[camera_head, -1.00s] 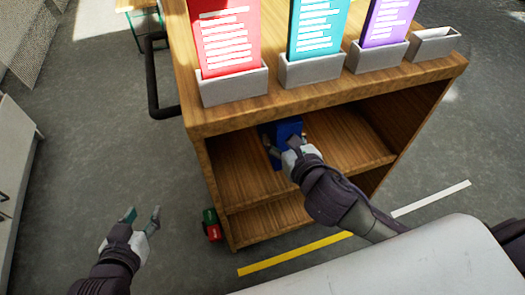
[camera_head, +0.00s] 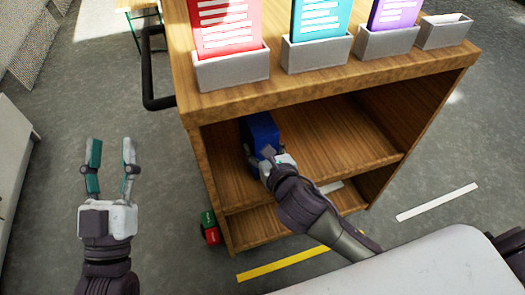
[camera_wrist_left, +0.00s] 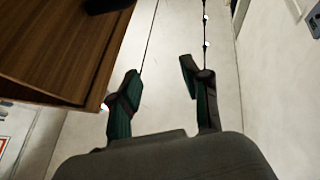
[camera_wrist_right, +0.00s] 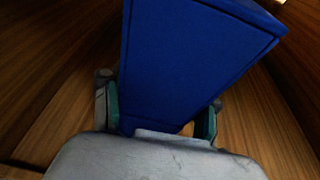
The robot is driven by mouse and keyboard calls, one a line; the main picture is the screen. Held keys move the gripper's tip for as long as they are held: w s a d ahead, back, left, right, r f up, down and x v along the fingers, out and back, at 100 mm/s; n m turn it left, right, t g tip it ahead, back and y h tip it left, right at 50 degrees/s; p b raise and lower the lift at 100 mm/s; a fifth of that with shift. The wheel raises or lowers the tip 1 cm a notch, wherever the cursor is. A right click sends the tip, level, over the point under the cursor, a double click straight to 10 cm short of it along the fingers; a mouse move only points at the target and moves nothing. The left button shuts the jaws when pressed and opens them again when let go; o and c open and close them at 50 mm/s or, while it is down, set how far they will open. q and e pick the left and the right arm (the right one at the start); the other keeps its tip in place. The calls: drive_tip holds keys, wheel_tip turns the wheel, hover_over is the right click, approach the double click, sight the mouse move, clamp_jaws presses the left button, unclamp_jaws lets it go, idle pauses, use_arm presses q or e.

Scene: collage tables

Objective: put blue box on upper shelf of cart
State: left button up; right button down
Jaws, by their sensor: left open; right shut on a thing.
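The blue box (camera_head: 261,132) is inside the wooden cart (camera_head: 330,97), over its upper shelf (camera_head: 340,150), towards the left side. My right gripper (camera_head: 262,154) is shut on the blue box. In the right wrist view the blue box (camera_wrist_right: 190,65) stands between the fingers, with wood around it. I cannot tell whether the box's bottom touches the shelf. My left gripper (camera_head: 110,150) is open and empty, left of the cart. In the left wrist view its fingers (camera_wrist_left: 163,95) are apart with only floor between them.
On the cart's top stand grey holders (camera_head: 232,70) with red, teal and purple cards. The cart's black handle (camera_head: 150,70) sticks out at the left. Small red and green blocks (camera_head: 210,227) are by the cart's lower left corner. The upper shelf's right part is clear.

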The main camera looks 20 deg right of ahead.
drive_tip(key=shift+f, duration=0.2)
use_arm(q)
drive_tip(key=shift+s+r+t, duration=0.35)
drive_tip(key=shift+r+t, duration=0.15)
drive_tip(key=shift+r, duration=0.1)
use_arm(e)
drive_tip(key=shift+f, duration=0.1)
drive_tip(key=c, duration=0.6)
unclamp_jaws()
use_arm(q)
drive_tip(key=shift+f, duration=0.1)
use_arm(e)
drive_tip(key=o, duration=0.3)
